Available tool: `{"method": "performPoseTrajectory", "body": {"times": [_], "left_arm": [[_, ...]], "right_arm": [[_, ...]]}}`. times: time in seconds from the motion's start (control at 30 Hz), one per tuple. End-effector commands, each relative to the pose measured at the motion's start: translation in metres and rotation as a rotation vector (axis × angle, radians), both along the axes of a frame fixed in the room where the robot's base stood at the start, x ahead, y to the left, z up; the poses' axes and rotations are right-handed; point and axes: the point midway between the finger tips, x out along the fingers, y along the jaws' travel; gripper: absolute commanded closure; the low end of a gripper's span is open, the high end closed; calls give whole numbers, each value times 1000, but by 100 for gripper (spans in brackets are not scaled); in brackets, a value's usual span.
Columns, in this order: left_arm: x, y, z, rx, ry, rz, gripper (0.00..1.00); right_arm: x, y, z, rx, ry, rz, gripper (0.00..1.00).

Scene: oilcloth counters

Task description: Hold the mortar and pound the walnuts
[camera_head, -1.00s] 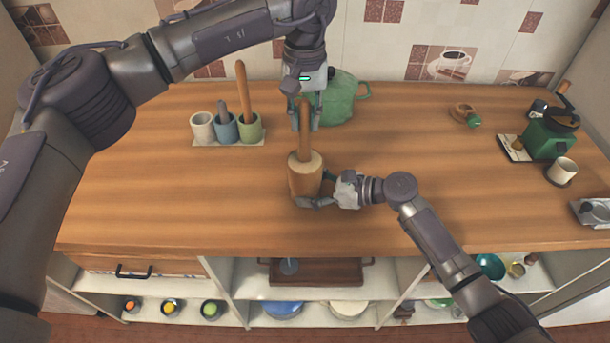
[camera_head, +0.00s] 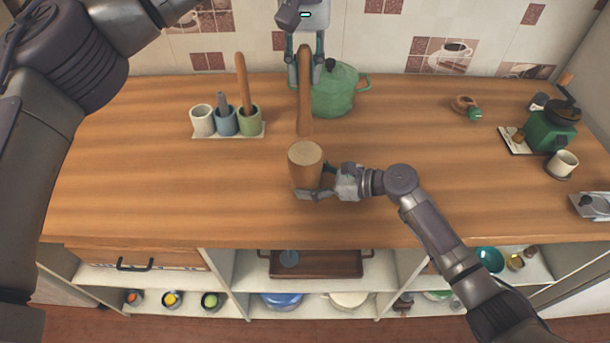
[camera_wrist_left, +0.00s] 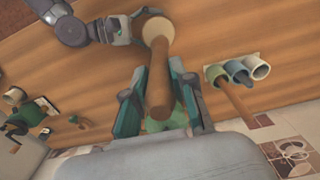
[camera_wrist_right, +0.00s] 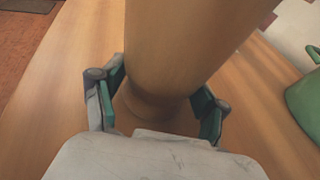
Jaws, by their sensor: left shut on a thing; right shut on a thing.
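The wooden mortar (camera_head: 305,172) stands upright near the middle of the counter. My right gripper (camera_head: 318,183) is shut around its lower part from the right; the right wrist view shows the mortar (camera_wrist_right: 190,45) between both fingers. My left gripper (camera_head: 305,78) is shut on the long wooden pestle (camera_head: 304,105) and holds it upright, raised above the mortar. The pestle's lower end looks clear of the mortar's rim. In the left wrist view the pestle (camera_wrist_left: 160,85) runs between the fingers toward the mortar (camera_wrist_left: 155,27). I cannot make out any walnuts.
A green pot (camera_head: 335,92) stands behind the pestle. Three cups on a tray (camera_head: 202,121) stand at left, with tools in two of them. A green grinder (camera_head: 550,132) and a white cup (camera_head: 563,163) are at far right. The counter's front left is clear.

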Motion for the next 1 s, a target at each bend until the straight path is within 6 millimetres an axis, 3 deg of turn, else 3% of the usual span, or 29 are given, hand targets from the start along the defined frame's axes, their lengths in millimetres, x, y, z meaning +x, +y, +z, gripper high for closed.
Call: {"method": "performPoseTrajectory", "body": {"times": [0.37,0.4,0.57,1.0], "left_arm": [[0,0,0,0,-1,0,100],[0,0,0,0,-1,0,100],[0,0,0,0,-1,0,100],[0,0,0,0,-1,0,100]], "right_arm": [[0,0,0,0,0,0,47],[0,0,0,0,0,0,24],[0,0,0,0,0,0,0],[-2,-8,2,-1,0,-2,0]]}}
